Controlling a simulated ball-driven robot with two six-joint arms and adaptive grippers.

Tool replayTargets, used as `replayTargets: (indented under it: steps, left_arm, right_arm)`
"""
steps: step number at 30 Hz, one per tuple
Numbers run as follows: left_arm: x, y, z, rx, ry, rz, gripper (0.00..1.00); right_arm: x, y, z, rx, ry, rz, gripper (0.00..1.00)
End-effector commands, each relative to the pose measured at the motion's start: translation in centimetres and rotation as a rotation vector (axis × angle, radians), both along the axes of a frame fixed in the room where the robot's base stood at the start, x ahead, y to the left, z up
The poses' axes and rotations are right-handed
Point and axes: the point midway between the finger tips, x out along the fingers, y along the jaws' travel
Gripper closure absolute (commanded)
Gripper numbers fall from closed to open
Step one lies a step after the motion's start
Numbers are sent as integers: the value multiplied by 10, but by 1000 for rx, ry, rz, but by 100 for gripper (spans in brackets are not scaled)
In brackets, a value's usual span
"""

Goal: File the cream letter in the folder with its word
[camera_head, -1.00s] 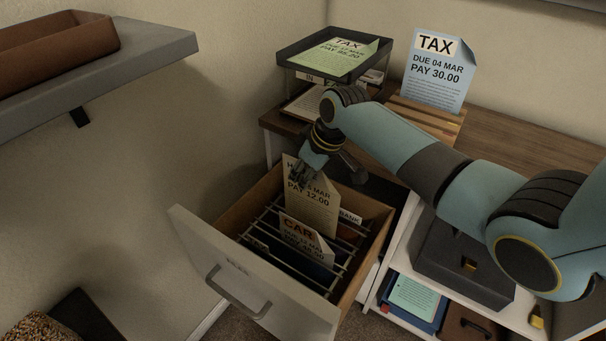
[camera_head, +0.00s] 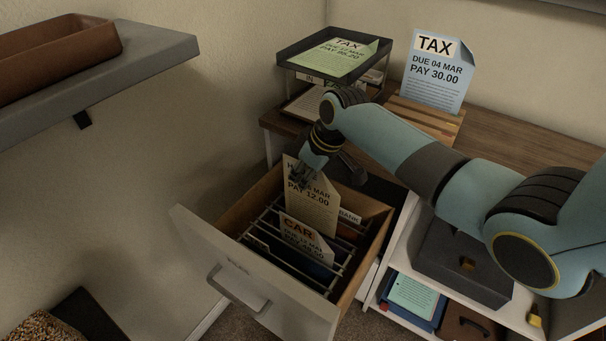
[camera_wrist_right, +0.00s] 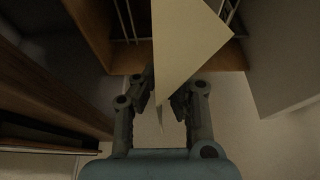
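The cream letter (camera_head: 312,210) stands nearly upright, its lower part down in the open drawer (camera_head: 375,240). Its heading starts with H, the rest hidden by my fingers; "MAR" and "PAY 12.00" show. My right gripper (camera_head: 302,178) is at the letter's top edge, shut on it. In the right wrist view the cream letter (camera_wrist_right: 185,40) passes between the fingers of my right gripper (camera_wrist_right: 163,90). A folder tab reading BANK (camera_head: 349,216) shows right of the letter. Other folder tabs are hidden or too dark to read. My left gripper is not in view.
A paler letter headed CAR (camera_head: 305,238) stands in the drawer in front of the cream one. Metal rails cross the drawer. A tray (camera_head: 287,62) with a green TAX letter (camera_head: 340,57) and a blue TAX letter (camera_head: 438,75) stand on the desk. A grey shelf (camera_head: 160,55) is left.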

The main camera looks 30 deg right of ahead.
Motion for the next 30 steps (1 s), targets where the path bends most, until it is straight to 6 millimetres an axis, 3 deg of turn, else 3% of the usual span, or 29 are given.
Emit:
replayTargets:
  steps: [13,30]
  left_arm:
    - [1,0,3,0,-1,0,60]
    - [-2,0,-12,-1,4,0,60]
  right_arm:
    - [0,0,0,0,-1,0,100]
    - [0,0,-23,0,0,0,100]
